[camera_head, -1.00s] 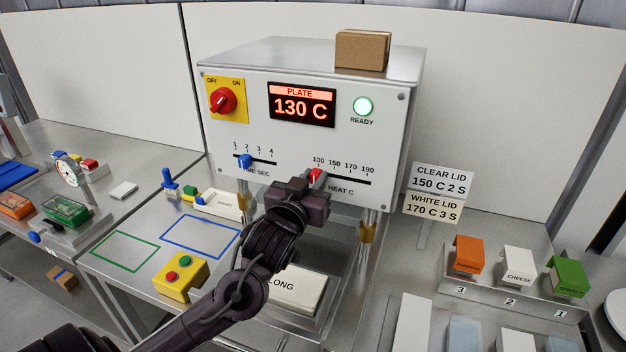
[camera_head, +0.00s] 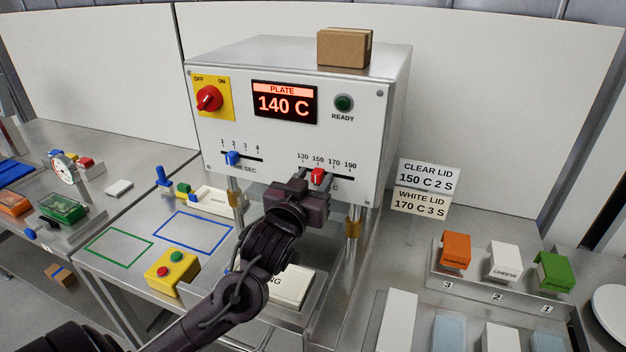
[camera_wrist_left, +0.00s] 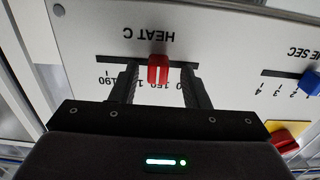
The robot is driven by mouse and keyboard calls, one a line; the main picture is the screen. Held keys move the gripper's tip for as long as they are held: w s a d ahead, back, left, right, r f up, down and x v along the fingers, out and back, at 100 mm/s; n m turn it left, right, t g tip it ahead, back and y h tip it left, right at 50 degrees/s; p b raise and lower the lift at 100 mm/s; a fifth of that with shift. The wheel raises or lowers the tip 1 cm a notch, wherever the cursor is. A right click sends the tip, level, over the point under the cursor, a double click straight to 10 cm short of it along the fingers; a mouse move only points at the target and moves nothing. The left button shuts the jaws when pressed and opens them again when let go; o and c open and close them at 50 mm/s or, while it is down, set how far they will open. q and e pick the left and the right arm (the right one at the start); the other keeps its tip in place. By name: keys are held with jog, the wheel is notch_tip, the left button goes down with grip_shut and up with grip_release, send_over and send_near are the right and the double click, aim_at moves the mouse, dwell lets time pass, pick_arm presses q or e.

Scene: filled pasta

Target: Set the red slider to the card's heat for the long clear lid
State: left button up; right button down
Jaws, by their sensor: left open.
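The red slider (camera_head: 317,176) sits on the HEAT C scale of the white machine panel, at about the 150 mark. It also shows in the left wrist view (camera_wrist_left: 158,69), between the spread fingers. My left gripper (camera_head: 313,183) is open at the slider, with a finger on each side; I cannot tell whether either finger touches it. The card (camera_head: 428,178) reads CLEAR LID 150 C 2 S, above a white lid card (camera_head: 422,202) with 170 C 3 S. The plate display (camera_head: 284,103) reads 140 C. The ready lamp (camera_head: 344,103) is dark. My right gripper is not in view.
The blue time slider (camera_head: 232,158) is at the left of the panel, near 2. The red power knob (camera_head: 209,98) is at upper left. A cardboard box (camera_head: 344,48) stands on top. A yellow button box (camera_head: 171,273) is on the bench below.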

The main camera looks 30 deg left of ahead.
pick_arm(q)
jog(key=p+v, duration=0.1)
jog(key=v, duration=0.6)
jog(key=shift+s+a, duration=0.15)
jog(key=shift+s, duration=0.05)
